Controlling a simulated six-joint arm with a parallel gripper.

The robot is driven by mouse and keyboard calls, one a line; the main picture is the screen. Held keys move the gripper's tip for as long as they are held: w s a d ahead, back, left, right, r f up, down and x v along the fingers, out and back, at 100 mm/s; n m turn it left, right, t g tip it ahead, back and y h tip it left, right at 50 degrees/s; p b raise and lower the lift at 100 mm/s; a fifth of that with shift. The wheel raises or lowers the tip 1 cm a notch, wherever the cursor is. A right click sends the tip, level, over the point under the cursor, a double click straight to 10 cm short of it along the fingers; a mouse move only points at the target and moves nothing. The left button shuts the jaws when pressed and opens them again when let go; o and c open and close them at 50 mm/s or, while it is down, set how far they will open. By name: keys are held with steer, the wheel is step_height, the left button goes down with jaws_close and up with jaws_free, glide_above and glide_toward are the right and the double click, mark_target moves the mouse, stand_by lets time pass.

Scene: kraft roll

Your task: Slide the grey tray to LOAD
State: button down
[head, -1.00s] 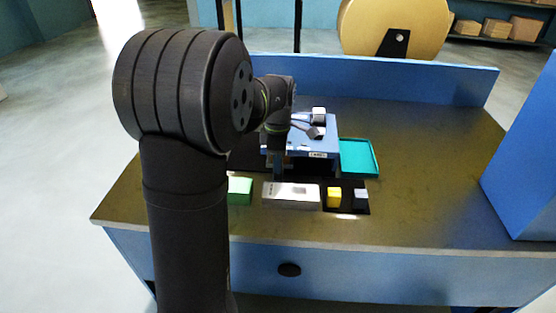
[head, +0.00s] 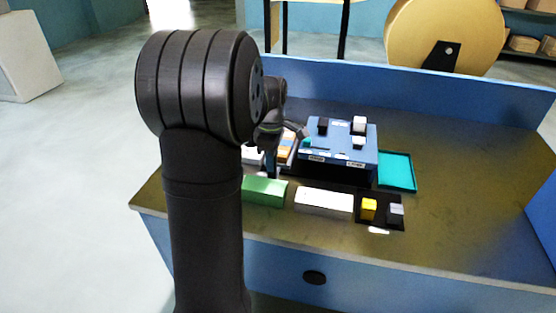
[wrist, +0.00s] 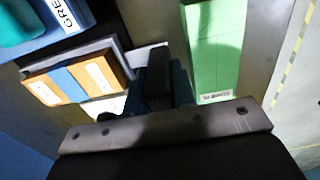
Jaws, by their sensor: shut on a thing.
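The grey tray (wrist: 118,57) shows in the wrist view at the left of my fingers. It carries an orange block (wrist: 98,76) with a blue band and white labels. The block also shows in the head view (head: 286,150), just right of my gripper (head: 272,172). In the wrist view my gripper (wrist: 158,72) is low at the tray's near end, shut on a pale part that seems to be the tray's. The fingers hide the hold itself. I cannot make out a LOAD marking.
A long green block (head: 265,191) lies close beside my gripper. A white block (head: 323,201) and a black mat with yellow (head: 369,209) and grey cubes (head: 396,209) are to its right. A blue stand (head: 340,171) and teal tray (head: 397,171) are behind. The right of the table is clear.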

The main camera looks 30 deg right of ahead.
steer(key=shift+w+a, duration=0.15)
steer(key=shift+w, duration=0.05)
steer(key=c, duration=1.5)
jaws_free()
steer(key=shift+r, duration=0.15)
step_height(320, 180, up, 17)
steer(key=shift+r, duration=0.1)
step_height(320, 180, down, 18)
steer(key=shift+s+r, duration=0.1)
steer(key=shift+r, duration=0.15)
steer(key=shift+r, duration=0.1)
